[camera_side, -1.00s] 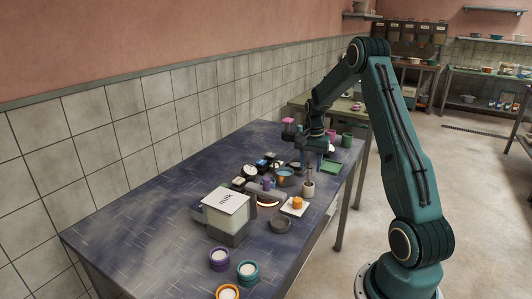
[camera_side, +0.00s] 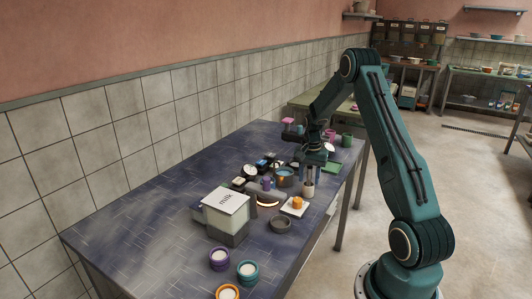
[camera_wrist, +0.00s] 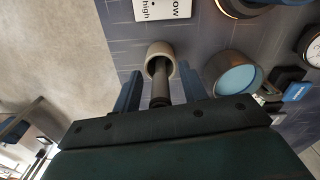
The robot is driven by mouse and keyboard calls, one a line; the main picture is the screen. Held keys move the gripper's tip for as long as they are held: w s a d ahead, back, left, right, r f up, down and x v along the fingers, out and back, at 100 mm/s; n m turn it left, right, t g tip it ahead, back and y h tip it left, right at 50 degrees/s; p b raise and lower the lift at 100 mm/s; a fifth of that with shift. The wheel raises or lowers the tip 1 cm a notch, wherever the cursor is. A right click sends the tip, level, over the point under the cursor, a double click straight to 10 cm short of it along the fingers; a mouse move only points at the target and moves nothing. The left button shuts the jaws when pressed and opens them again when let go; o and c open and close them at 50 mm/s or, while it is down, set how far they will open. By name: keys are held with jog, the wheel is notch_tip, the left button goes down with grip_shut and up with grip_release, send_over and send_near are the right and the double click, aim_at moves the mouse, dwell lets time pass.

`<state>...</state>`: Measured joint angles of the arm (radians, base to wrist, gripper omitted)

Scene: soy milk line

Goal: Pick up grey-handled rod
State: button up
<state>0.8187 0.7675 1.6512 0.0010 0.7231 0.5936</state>
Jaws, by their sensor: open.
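The grey-handled rod (camera_wrist: 161,91) stands in a small beige cup (camera_wrist: 158,57). In the wrist view its dark grey handle points toward my gripper. In the side view the cup (camera_side: 308,190) is near the table's right edge, and the rod is mostly hidden by my fingers. My gripper (camera_wrist: 158,84) is open. Its two blue fingers are on either side of the rod, with a visible gap on each side. In the side view my gripper (camera_side: 311,174) is just above the cup, pointing down.
A pot with a blue inside (camera_wrist: 238,78) is close beside my right finger in the wrist view. A white card reading low and high (camera_wrist: 163,8) lies beyond the cup. The milk box (camera_side: 226,207) and several small items crowd the table's middle. The near left tabletop is clear.

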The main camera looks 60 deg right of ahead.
grip_shut()
jog(key=shift+r, duration=0.15)
notch_tip(320, 180, up, 20)
dwell(0.8)
dwell(0.7)
jog(key=shift+r, duration=1.35)
jog(key=shift+w, duration=0.1)
